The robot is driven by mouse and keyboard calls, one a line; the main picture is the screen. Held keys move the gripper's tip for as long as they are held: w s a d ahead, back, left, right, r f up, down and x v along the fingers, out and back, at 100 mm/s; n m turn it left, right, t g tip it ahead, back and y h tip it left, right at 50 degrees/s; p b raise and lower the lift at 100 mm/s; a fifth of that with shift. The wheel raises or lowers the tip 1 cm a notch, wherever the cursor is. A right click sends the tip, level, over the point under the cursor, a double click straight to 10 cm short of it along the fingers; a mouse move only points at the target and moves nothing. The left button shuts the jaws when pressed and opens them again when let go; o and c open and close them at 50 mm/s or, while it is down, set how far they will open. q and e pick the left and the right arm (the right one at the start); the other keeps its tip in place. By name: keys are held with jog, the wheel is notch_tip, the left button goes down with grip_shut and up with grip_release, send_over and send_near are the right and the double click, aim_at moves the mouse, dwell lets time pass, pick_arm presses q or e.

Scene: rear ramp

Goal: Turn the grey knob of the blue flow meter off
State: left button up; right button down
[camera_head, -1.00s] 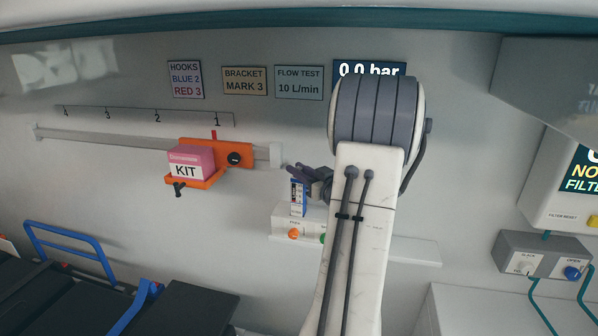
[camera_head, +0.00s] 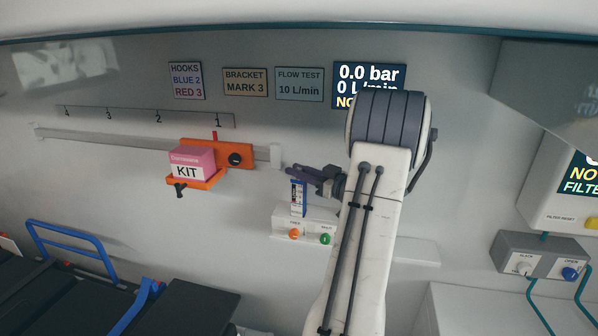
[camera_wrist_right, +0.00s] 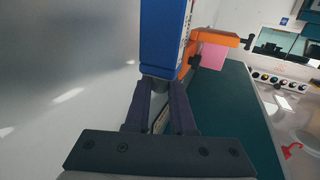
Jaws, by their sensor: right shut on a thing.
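The blue flow meter (camera_head: 298,198) stands upright on a white wall box in the head view. Its blue body fills the upper middle of the right wrist view (camera_wrist_right: 163,40). My right gripper (camera_head: 290,169) reaches in from the right to the meter's top. In the wrist view its two dark fingers (camera_wrist_right: 158,88) are shut on the grey knob (camera_wrist_right: 157,72) at the end of the blue body. The fingers hide most of the knob, and its turned angle cannot be told. My left gripper is not in view.
The display (camera_head: 370,80) reads 0.0 bar and 0 L/min, its lower part hidden by my arm. The flow test sign (camera_head: 299,84) says 10 L/min. An orange bracket (camera_head: 235,155) with a pink kit box (camera_head: 190,163) sits left of the meter. The white box (camera_head: 312,224) has orange and green knobs.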

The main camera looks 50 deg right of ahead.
jog(key=c, duration=0.8)
grip_release()
jog(key=shift+o, duration=0.2)
jog(key=s+b, duration=0.3)
jog(key=s, duration=0.7)
jog(key=shift+s+d, duration=0.25)
